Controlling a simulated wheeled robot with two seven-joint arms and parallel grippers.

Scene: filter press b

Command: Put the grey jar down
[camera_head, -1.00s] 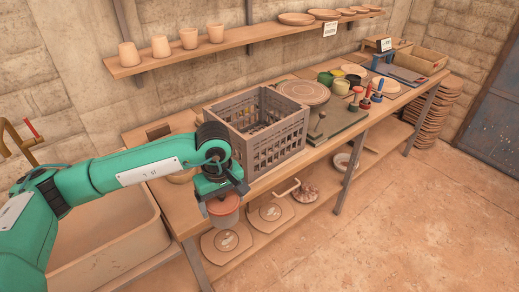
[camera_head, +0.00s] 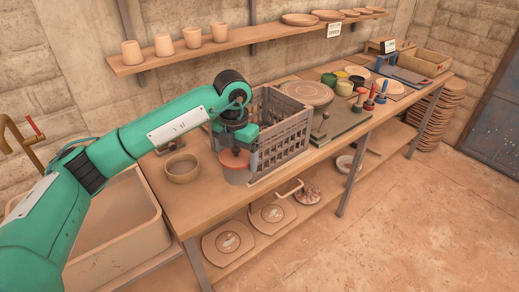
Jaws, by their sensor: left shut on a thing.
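The grey jar (camera_head: 236,174) has a reddish-orange lid and hangs upright under my left gripper (camera_head: 235,148). My left gripper is shut on the jar at its top, and the fingers partly hide the lid. The jar is over the wooden bench (camera_head: 206,213), in front of the left end of the grey crate (camera_head: 283,153). I cannot tell whether its base touches the bench top. My right gripper is not in view.
A small clay bowl (camera_head: 182,168) stands on the bench just left of the jar. A round board (camera_head: 307,93), small pots and tools stand farther right. A sink (camera_head: 115,235) is at the left. Bare bench top lies in front of the bowl.

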